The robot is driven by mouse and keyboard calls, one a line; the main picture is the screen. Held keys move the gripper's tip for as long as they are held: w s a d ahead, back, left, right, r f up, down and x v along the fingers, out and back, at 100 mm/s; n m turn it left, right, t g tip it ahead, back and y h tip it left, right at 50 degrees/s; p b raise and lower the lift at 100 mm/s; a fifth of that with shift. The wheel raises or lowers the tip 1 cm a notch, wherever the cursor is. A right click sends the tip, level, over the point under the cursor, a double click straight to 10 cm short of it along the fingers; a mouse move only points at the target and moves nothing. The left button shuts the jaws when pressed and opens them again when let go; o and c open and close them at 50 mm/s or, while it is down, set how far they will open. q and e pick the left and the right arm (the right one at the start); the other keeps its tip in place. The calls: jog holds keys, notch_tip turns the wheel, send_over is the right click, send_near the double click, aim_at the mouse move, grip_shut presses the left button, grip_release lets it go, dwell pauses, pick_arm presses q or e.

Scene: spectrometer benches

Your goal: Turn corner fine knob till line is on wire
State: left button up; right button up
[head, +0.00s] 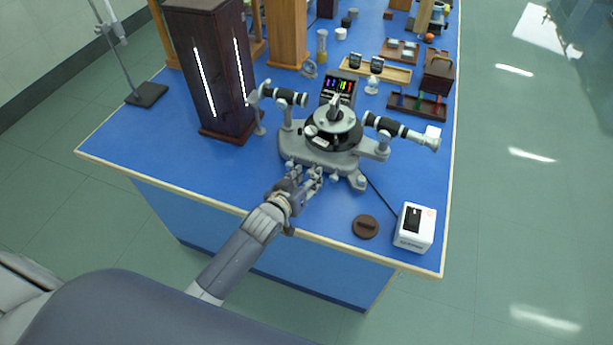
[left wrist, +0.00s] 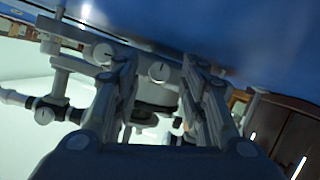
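The grey spectrometer (head: 345,160) with a black round table (head: 322,143) stands on the blue bench, with black tubes at its left (head: 290,97) and right (head: 385,125). My left gripper (head: 309,174) is at its front edge, among small round knobs. In the left wrist view its fingers (left wrist: 158,95) are apart. A round pale knob (left wrist: 160,72) shows in the gap between them, and another knob (left wrist: 103,53) is beside the left-hand finger. I cannot tell whether the fingers touch a knob. A dark screen (head: 338,88) behind the table shows coloured lines. My right gripper is out of view.
A tall dark wooden cabinet (head: 205,65) with two bright tubes stands left of the spectrometer. A white box (head: 414,227) and a brown round lid (head: 365,227) are near the front right. Trays (head: 417,104) and small items fill the back. The front left of the bench is clear.

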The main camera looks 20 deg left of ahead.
pick_arm(q)
grip_shut()
jog(key=shift+d, duration=0.1)
dwell(0.3)
jog(key=shift+d+r+m+y+p, duration=0.1)
jog(key=shift+m+y+p, duration=0.3)
jog(key=shift+m, duration=0.3)
jog(key=shift+d+m+y+b, duration=0.15)
jog(key=shift+m+y+b, duration=0.2)
jog(key=shift+m+y, duration=0.75)
grip_release()
